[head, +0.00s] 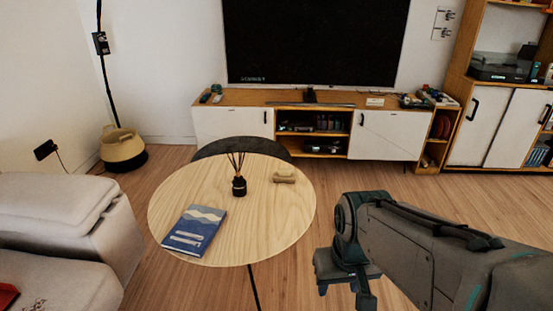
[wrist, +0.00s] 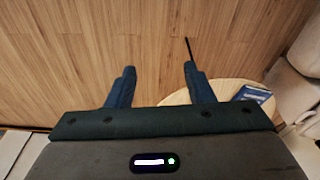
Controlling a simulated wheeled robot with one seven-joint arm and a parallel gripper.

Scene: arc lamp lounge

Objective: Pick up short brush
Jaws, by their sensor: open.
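A small tan, blocky object (head: 285,176), which looks like the short brush, lies on the round wooden table (head: 225,215) near its right back edge. Its bristles are too small to make out. My gripper (head: 343,291) is open and empty, to the right of the table and apart from it, with its fingers pointing down. In the wrist view, nothing is between the open fingers (wrist: 157,78) but floor behind; the brush is not seen there.
A dark reed diffuser (head: 239,185) stands mid-table, left of the tan object. A blue book (head: 195,230) lies at the front left. A dark, lower round tabletop (head: 240,146) shows behind. A sofa (head: 60,225) is at left; a TV cabinet (head: 232,122) is behind.

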